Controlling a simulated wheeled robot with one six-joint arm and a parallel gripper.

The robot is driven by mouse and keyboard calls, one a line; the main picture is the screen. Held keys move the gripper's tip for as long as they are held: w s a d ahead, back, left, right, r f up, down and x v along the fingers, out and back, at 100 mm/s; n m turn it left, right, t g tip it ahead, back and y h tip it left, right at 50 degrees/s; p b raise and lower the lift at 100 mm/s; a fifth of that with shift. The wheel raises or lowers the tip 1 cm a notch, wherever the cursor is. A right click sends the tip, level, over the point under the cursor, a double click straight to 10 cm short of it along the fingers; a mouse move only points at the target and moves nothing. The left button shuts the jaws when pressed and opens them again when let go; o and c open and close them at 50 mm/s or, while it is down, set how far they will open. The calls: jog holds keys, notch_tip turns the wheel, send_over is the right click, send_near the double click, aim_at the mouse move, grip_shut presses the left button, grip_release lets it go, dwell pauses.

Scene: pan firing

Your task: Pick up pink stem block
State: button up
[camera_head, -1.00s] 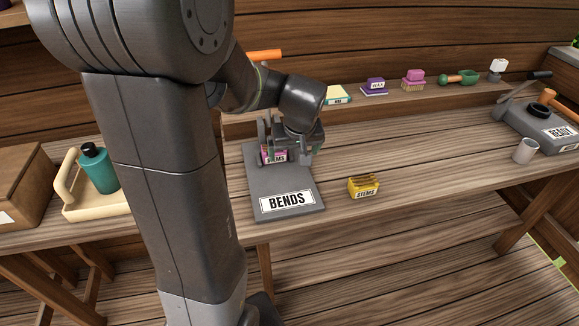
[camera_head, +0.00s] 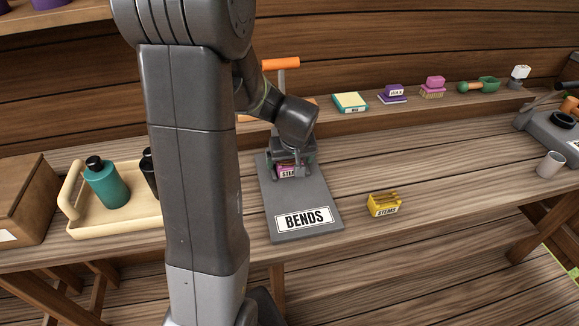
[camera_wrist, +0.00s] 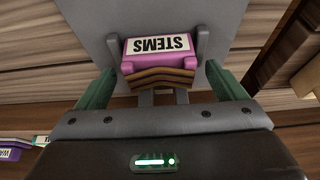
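The pink stem block (camera_head: 281,174), with a white STEMS label, sits at the back of the grey BENDS board (camera_head: 290,202). In the wrist view the block (camera_wrist: 160,64) is upright in the middle, its label upside down and its dark brown ridged side toward me. Grey upright prongs stand close at its left and right. My gripper (camera_head: 290,160) is low over the block and partly hides it in the head view. In the wrist view my gripper's green fingers (camera_wrist: 160,82) are apart, one on each side of the block, with gaps showing.
A yellow STEMS block (camera_head: 383,206) lies right of the board. A wooden tray (camera_head: 118,223) with bottles is at the left. A grey cup (camera_head: 550,164) stands right.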

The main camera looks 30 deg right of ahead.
jog(key=c, duration=1.1)
